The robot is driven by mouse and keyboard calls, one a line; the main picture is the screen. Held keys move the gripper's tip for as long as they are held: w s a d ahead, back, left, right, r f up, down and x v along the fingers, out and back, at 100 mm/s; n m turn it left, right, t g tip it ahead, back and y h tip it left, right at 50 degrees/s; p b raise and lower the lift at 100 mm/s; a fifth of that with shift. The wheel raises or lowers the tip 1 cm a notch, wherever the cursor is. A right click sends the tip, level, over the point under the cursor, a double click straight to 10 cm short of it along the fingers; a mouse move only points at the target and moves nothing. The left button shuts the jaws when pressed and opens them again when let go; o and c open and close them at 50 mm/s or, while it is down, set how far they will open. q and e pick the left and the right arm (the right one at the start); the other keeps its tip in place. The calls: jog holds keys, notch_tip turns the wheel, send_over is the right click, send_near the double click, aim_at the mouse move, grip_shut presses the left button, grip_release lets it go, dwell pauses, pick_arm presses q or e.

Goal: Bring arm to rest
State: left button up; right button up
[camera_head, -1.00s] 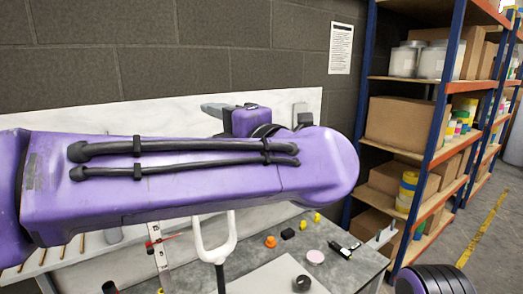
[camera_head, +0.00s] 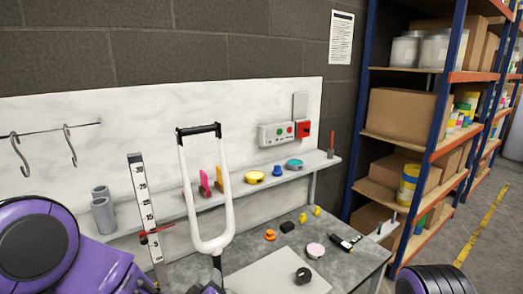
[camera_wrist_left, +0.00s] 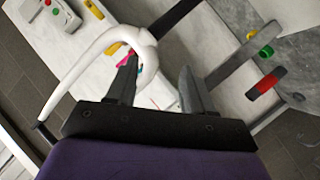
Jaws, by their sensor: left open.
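A white U-shaped fork (camera_head: 190,190) with a black bar across its top ends stands upright on a dark stem above the bench. My left gripper (camera_wrist_left: 158,66) is open in the left wrist view, with nothing held between its fingers. The rounded end of the white fork (camera_wrist_left: 88,60) shows beyond and beside the left-hand finger; I cannot tell whether they touch. In the head view my left arm (camera_head: 60,250) is folded low at the bottom left, and its fingers are not clearly visible there. My right gripper is not in view.
A grey bench (camera_head: 350,262) carries a dark ring (camera_head: 303,276), a pink-topped tin (camera_head: 315,251) and small coloured parts. Behind are a shelf with coloured discs, a control box (camera_head: 284,133), an upright scale (camera_head: 146,205) and hooks. Racks of boxes (camera_head: 403,115) stand right.

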pick_arm(q)
jog(key=s+a+f+m+g+b, duration=0.1)
jog(key=s+a+f+g, duration=0.2)
jog(key=f, duration=0.4)
jog(key=s+a+f+g, duration=0.1)
jog(key=s+a+f, duration=0.1)
jog(key=s+f, duration=0.45)
jog(key=s+a+f+g+b, duration=0.1)
jog(key=s+a+f+g, duration=0.1)
jog(key=s+f, duration=0.3)
jog(key=s+a+f+m+g+y+b, duration=0.1)
jog(key=s+a+f, duration=0.4)
jog(key=s, duration=0.6)
jog(key=s+a+f+g+b, duration=0.2)
jog(key=s+a+f+g, duration=0.2)
jog(key=s+f, duration=0.3)
jog(key=shift+s+a+m+y, duration=0.25)
jog(key=shift+s+m+y, duration=0.15)
jog(key=shift+s, duration=0.05)
